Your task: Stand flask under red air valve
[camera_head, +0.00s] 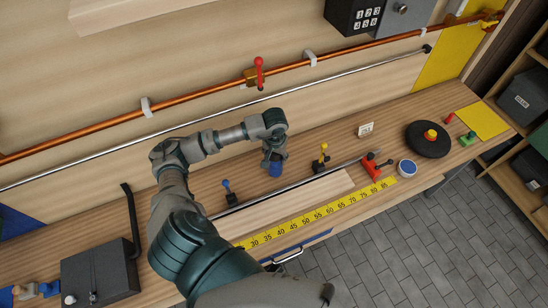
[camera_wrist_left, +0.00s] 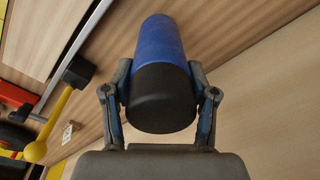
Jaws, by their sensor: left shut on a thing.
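The flask is a blue cylinder with a black end. In the head view the blue flask (camera_head: 275,170) shows below my left gripper (camera_head: 272,157), over the back part of the bench. In the left wrist view the flask (camera_wrist_left: 163,45) lies between the two fingers of my left gripper (camera_wrist_left: 162,80), which is shut on it. I cannot tell whether its base touches the bench. The red air valve (camera_head: 259,72) sits on the copper pipe along the back wall, above and slightly left of the flask in the picture. My right gripper is not in view.
A yellow ruler (camera_head: 320,212) runs along the front. A small white card (camera_head: 365,129) stands to the right. Bare wood surrounds the flask.

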